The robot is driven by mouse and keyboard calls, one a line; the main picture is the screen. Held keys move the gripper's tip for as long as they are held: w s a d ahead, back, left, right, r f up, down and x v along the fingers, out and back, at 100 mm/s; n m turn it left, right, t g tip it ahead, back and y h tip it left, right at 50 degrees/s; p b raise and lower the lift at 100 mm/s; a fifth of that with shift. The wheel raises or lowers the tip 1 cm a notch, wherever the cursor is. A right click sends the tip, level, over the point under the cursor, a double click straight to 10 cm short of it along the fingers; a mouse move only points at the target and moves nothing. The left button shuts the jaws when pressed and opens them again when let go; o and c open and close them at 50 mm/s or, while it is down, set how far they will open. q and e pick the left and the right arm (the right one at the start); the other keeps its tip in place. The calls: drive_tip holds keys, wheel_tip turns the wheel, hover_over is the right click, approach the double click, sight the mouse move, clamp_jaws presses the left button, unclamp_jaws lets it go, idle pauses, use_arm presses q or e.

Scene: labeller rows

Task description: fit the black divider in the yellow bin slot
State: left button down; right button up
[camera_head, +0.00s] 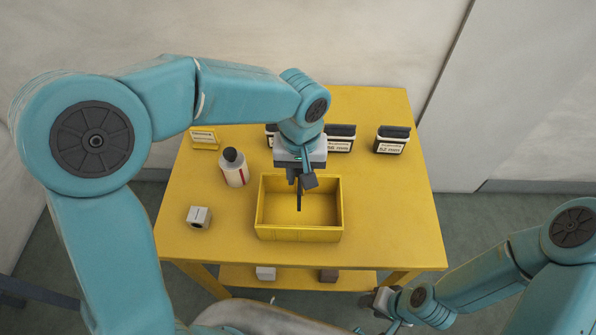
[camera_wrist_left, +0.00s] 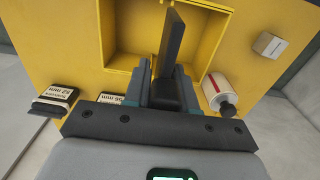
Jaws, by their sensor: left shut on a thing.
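The yellow bin (camera_head: 300,234) stands open on the yellow table, and part of it shows in the left wrist view (camera_wrist_left: 117,78). My left gripper (camera_head: 301,184) is over the bin, pointing down, and is shut on the black divider (camera_head: 299,201). In the left wrist view the divider (camera_wrist_left: 173,42) is a thin dark plate sticking out between the fingers, seen nearly edge-on against the bin. I cannot tell whether it touches the bin or its slot. My right gripper (camera_head: 376,303) is low at the right, off the table's front; its jaws are unclear.
A white bottle with a dark cap (camera_head: 235,168) and a small white block (camera_head: 199,217) stand left of the bin. A yellow label holder (camera_head: 204,138) and black-topped labelled boxes (camera_head: 391,140) line the back. The yellow table's right side (camera_head: 395,210) is clear.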

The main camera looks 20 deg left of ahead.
use_arm(q)
drive_tip(key=shift+d+f+b, duration=0.1)
drive_tip(key=shift+f+b, duration=2.1)
drive_tip(key=shift+f, duration=0.55)
drive_tip(key=shift+f+b, duration=4.1)
drive_tip(key=shift+f, duration=0.5)
drive_tip(key=c, duration=0.8)
unclamp_jaws()
drive_tip(key=shift+c, duration=0.2)
wheel_tip(320, 180, up, 16)
drive_tip(key=shift+r+p, duration=0.2)
drive_tip(key=shift+p, duration=0.95)
